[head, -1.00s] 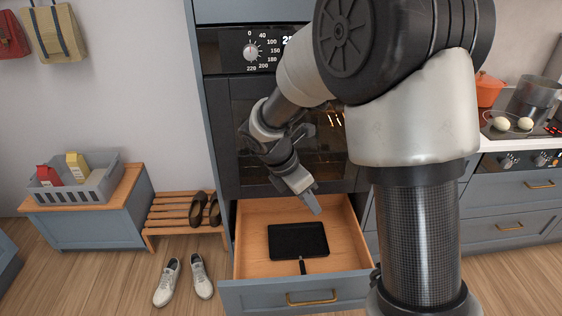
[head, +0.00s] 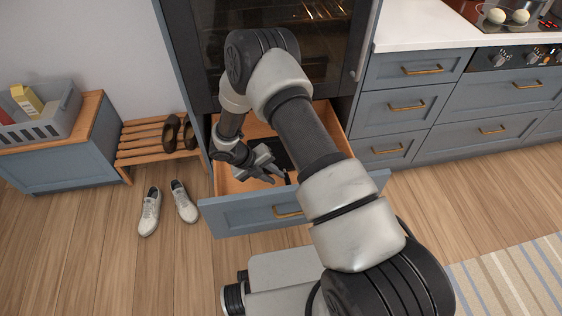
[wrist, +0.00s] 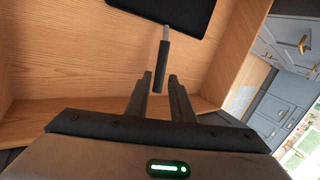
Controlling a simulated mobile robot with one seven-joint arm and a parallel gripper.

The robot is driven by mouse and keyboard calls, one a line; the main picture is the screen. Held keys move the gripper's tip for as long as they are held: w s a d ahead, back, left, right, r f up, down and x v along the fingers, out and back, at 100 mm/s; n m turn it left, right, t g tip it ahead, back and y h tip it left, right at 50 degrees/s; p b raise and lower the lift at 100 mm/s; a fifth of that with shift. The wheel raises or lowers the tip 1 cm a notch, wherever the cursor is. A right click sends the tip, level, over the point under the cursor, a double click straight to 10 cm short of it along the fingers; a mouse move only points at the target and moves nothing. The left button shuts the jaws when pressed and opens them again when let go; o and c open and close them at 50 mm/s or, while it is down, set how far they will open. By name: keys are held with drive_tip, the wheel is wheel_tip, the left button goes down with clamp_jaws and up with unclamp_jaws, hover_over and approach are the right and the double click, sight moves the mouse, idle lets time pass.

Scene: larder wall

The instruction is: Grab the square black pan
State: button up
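The square black pan (wrist: 165,8) lies in the open wooden drawer (head: 235,213) below the oven. In the wrist view its body is cut off at the top, and its handle (wrist: 163,60) points toward my gripper (wrist: 160,78). The gripper is open, with the handle's end showing in the gap between the two fingers; I cannot tell whether it touches either finger. In the head view my gripper (head: 275,168) is down inside the drawer, and my arm hides most of the pan, leaving a dark patch (head: 284,155) visible.
Closed blue drawers (head: 405,105) are to the right. A slatted bench (head: 155,150) with dark shoes and white sneakers (head: 150,212) are to the left.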

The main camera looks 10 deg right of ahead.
sight(287, 182)
drive_tip(key=b+x, duration=0.2)
drive_tip(key=x, duration=0.8)
drive_tip(key=shift+w+d, duration=0.1)
drive_tip(key=shift+w, duration=0.2)
clamp_jaws()
